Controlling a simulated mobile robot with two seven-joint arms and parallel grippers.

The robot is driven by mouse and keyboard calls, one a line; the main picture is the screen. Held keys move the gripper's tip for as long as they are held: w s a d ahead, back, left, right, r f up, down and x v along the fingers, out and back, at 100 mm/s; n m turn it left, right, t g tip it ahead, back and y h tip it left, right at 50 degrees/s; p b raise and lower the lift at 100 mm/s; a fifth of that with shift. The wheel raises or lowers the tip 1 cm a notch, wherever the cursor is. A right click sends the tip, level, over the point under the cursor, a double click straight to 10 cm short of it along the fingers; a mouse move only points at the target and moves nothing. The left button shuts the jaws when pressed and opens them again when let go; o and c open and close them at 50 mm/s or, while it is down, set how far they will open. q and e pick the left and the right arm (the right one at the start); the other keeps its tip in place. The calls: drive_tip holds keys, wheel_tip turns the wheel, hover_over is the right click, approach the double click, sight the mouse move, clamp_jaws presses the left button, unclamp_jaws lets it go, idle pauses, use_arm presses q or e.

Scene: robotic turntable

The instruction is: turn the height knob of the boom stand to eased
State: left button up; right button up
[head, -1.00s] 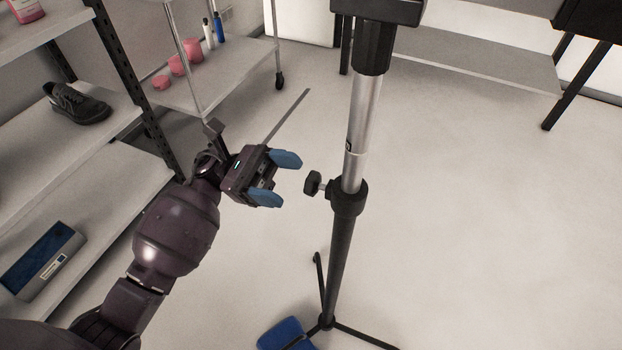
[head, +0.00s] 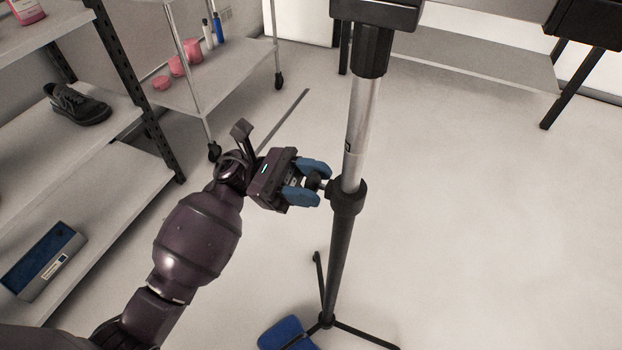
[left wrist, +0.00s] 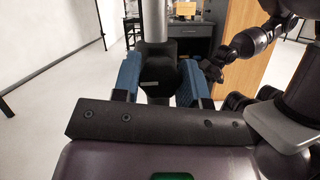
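The boom stand's height knob (head: 313,182) is a small dark knob on the left of the black collar (head: 348,195). My left gripper (head: 312,183) is around it from the left, with one blue finger on each side. The knob's marking cannot be read. A silver tube (head: 362,125) rises out of the collar. Part of my right arm (left wrist: 250,40) shows at the upper right of the left wrist view; its fingers are too unclear to judge.
A shelf with a dark shoe (head: 77,104) and a blue-grey box (head: 45,262) stands at the left. A wheeled cart (head: 235,68) is behind my left gripper. A blue object (head: 286,334) lies by the stand's legs. The floor right of the stand is clear.

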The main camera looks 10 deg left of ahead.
use_arm(q)
drive_tip(key=c, duration=0.4)
drive_tip(key=shift+r+n+t+p, duration=0.15)
drive_tip(key=shift+n+t, duration=0.15)
drive_tip(key=shift+n, duration=0.3)
drive_tip(key=shift+n+t+p, duration=0.15)
drive_tip(key=shift+n+t, duration=0.15)
drive_tip(key=shift+n, duration=0.3)
drive_tip(key=n+t+p, duration=0.1)
drive_tip(key=n, duration=0.2)
drive_tip(key=shift+r+t+h, duration=0.1)
drive_tip(key=shift+t+h, duration=0.2)
drive_tip(key=shift+t, duration=0.1)
drive_tip(key=shift+n+t+p, duration=0.3)
drive_tip(key=shift+n+t, duration=0.3)
drive_tip(key=shift+n, duration=0.6)
drive_tip(key=shift+f+n, duration=0.25)
drive_tip(key=shift+n, duration=0.05)
drive_tip(key=o, duration=0.8)
drive_tip(key=shift+o, duration=0.7)
use_arm(e)
drive_tip(key=shift+s+d+r+m, duration=0.2)
drive_tip(key=shift+s+r+m, duration=0.05)
drive_tip(key=shift+m, duration=0.05)
drive_tip(key=shift+w, duration=0.1)
